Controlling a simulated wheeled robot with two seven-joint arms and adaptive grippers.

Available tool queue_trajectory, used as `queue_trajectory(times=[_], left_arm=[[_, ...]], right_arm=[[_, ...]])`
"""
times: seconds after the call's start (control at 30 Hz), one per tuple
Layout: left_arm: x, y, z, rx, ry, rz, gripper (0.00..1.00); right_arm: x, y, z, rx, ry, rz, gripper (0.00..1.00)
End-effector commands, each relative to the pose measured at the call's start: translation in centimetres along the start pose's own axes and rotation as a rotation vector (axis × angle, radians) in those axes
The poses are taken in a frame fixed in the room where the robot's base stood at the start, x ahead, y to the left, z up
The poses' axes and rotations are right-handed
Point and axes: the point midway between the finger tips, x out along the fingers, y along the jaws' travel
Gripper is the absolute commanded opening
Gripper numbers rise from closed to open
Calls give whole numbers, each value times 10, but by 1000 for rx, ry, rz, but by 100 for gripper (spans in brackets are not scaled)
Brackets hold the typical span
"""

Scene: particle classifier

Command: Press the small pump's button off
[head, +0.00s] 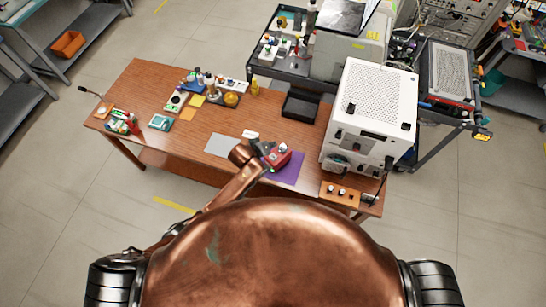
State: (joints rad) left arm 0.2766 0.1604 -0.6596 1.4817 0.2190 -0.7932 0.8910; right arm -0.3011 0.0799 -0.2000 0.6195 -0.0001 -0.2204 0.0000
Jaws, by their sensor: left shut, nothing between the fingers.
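A small red device (281,159), which looks like the small pump, sits on a purple mat (291,174) near the front edge of the wooden table. Its button is too small to make out. My left arm reaches up from the lower left, and my left gripper (260,150) is shut and empty right beside the red device, at its upper left. I cannot tell whether the fingertips touch it. My right gripper is out of view.
A large white machine (366,112) stands on the table to the right. A black tray (301,105) lies behind the red device, and a grey mat (221,146) lies to its left. Bottles and small items stand at the back left. An orange-brown block (340,192) with knobs is at the front right.

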Motion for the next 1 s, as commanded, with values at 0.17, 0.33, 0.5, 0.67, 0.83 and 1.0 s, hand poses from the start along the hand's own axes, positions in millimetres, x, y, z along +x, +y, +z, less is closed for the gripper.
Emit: queue_trajectory(times=[0.17, 0.33, 0.5, 0.67, 0.83, 1.0], left_arm=[[6, -5, 4, 1, 0, -1, 0], [17, -13, 13, 2, 0, 0, 0], [32, -23, 23, 2, 0, 0, 0], [45, -34, 33, 2, 0, -1, 0], [57, -42, 42, -1, -1, -1, 0], [61, -44, 45, 0, 0, 1, 0]], right_arm=[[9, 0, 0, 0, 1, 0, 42], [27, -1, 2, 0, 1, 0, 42], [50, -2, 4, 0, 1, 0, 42], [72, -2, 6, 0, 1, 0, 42], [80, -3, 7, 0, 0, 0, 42], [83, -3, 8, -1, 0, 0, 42]])
